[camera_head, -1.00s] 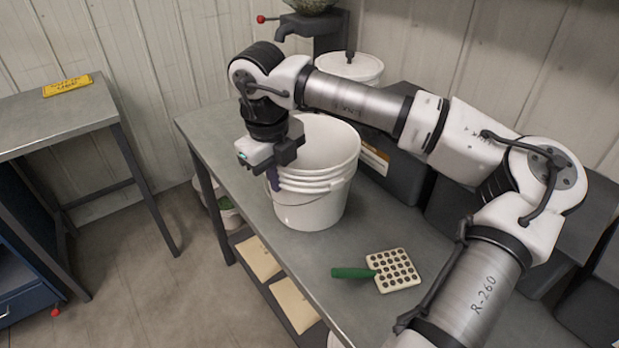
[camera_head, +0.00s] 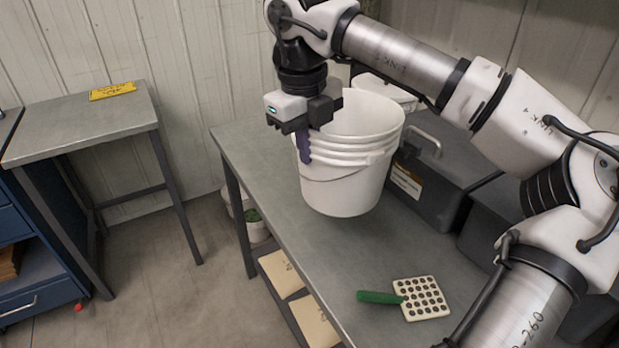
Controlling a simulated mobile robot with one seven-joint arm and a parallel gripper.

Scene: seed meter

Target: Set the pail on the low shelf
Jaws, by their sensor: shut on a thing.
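The white pail (camera_head: 347,185) hangs upright from my gripper (camera_head: 303,132), raised a little over the grey bench top. My gripper is at the pail's left rim, with its jaws shut there; a purple piece shows just below them against the pail wall. The contact itself is partly hidden by the gripper body. The low shelf (camera_head: 268,262) that I can make out is under the bench, on the left, with flat tan packets lying on it; most of it is hidden by the bench top.
A perforated white plate with a green handle (camera_head: 424,298) lies on the bench front. Dark cases (camera_head: 437,170) stand along the bench's back. A separate grey table (camera_head: 85,127) with a yellow sign (camera_head: 112,91) stands left. Floor between (camera_head: 170,270) is clear.

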